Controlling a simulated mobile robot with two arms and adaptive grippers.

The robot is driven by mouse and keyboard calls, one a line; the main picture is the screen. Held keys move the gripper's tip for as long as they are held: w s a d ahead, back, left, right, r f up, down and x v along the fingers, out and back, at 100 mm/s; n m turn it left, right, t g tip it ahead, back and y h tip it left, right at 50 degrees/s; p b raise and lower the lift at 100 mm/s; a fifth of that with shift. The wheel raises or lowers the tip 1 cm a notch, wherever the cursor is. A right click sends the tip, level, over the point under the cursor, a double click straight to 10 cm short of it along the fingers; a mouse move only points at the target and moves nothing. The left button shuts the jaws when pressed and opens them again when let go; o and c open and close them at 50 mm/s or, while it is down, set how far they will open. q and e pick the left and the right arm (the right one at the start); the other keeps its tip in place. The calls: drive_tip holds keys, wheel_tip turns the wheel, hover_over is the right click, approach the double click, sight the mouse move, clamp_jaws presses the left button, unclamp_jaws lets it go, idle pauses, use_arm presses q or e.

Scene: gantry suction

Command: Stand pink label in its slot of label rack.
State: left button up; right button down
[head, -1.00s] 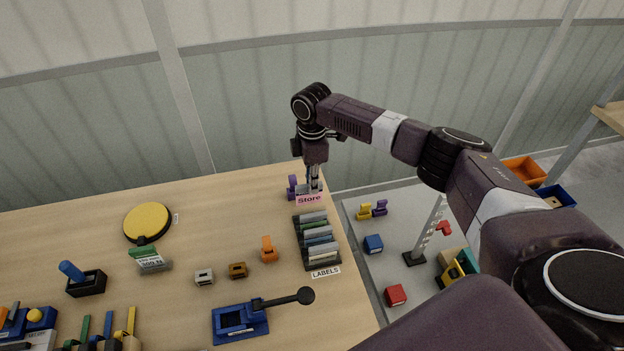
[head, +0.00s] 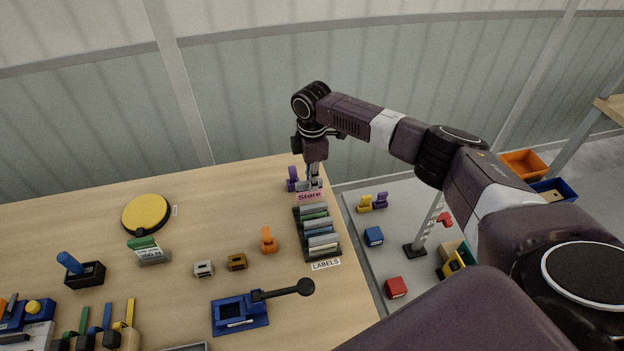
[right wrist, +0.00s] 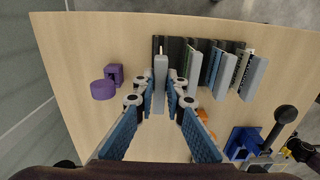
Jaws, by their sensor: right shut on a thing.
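The pink label (head: 309,196) reads "Store" and has a grey base. My right gripper (head: 313,184) is shut on it at the far right of the table. In the right wrist view the label's grey back (right wrist: 160,70) stands between the two fingers, its far end over the end of the rack. The label rack (head: 331,258) is dark, with several labels standing in it and a "LABELS" tag in front. The rack also shows in the right wrist view (right wrist: 174,45). Whether the label touches the rack is unclear.
A purple object (head: 292,179) stands just left of the held label. An orange object (head: 268,241) and a blue fixture with a black-knobbed lever (head: 240,313) stand left of the rack. The table's right edge runs close beside the rack.

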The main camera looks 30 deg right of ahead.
sight(312, 200)
drive_tip(key=shift+p, duration=0.7)
idle(1.1)
drive_tip(key=shift+f+b, duration=1.25)
drive_tip(key=shift+f, duration=0.8)
drive_tip(key=c, duration=1.9)
unclamp_jaws()
drive_tip(key=shift+r, duration=0.25)
wheel_tip(312, 200, up, 12)
drive_tip(key=shift+f, duration=0.2)
drive_tip(key=shift+s+f, duration=0.1)
drive_tip(key=shift+s, duration=0.05)
